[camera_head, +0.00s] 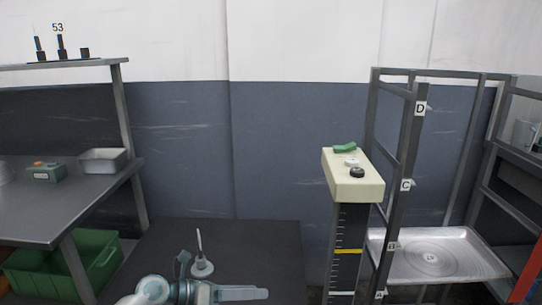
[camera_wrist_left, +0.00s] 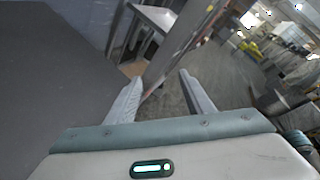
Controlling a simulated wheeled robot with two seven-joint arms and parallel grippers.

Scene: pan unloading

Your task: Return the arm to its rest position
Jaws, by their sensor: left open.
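My left gripper (camera_head: 240,293) shows low in the middle of the head view, its fingers pointing right over the dark table (camera_head: 250,240). In the left wrist view the two fingers of my left gripper (camera_wrist_left: 160,84) are spread apart with nothing between them. My left arm shows only in part, at the bottom edge of the head view. My right gripper is in neither view.
A metal pan (camera_head: 400,262) rests in the labelled rack (camera_head: 410,130) at right. A beige-topped post (camera_head: 352,190) stands left of the rack. A small white stand with a thin rod (camera_head: 202,267) is close behind my left gripper. A grey workbench (camera_head: 50,205) is at left, above a green crate (camera_head: 75,268).

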